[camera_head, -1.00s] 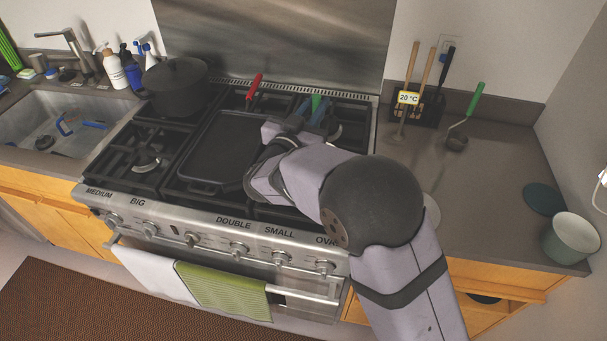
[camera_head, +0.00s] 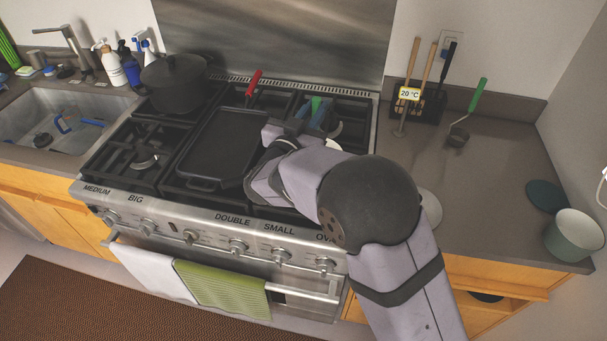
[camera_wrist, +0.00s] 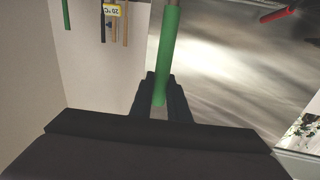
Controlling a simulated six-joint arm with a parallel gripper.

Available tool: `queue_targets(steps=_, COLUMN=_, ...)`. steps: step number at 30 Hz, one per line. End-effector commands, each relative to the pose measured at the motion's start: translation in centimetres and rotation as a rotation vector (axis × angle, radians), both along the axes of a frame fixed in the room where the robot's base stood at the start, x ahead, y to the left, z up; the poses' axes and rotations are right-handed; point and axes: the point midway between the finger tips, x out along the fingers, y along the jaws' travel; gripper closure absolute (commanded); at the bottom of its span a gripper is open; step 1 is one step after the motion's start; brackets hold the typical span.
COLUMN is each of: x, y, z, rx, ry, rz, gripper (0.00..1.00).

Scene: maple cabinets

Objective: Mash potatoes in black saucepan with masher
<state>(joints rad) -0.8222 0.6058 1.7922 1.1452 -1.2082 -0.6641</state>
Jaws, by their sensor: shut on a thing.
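My gripper (camera_head: 308,119) is over the right burners of the stove, partly hidden by my arm. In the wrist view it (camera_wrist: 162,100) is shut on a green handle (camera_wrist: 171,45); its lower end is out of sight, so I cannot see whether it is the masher. The green also shows in the head view (camera_head: 316,104). A lidded black pot (camera_head: 175,85) stands on the back left burner. I cannot make out the black saucepan or any potatoes; my arm covers part of the right burners.
A black griddle (camera_head: 219,148) lies mid-stove, with a red handle (camera_head: 253,82) behind it. Utensils in a black holder (camera_head: 432,108) and a green-handled ladle (camera_head: 478,95) are at the back wall. A pot (camera_head: 574,237) stands at the right edge. The counter between is largely clear.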

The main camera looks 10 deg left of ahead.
Motion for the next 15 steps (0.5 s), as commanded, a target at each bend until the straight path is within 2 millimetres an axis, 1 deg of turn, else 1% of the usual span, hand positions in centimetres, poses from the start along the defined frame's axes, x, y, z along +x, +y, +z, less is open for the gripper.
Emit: queue_targets(steps=15, x=0.0, y=0.0, z=-2.0, rx=0.0, ry=-0.001, rz=0.0, gripper=1.0)
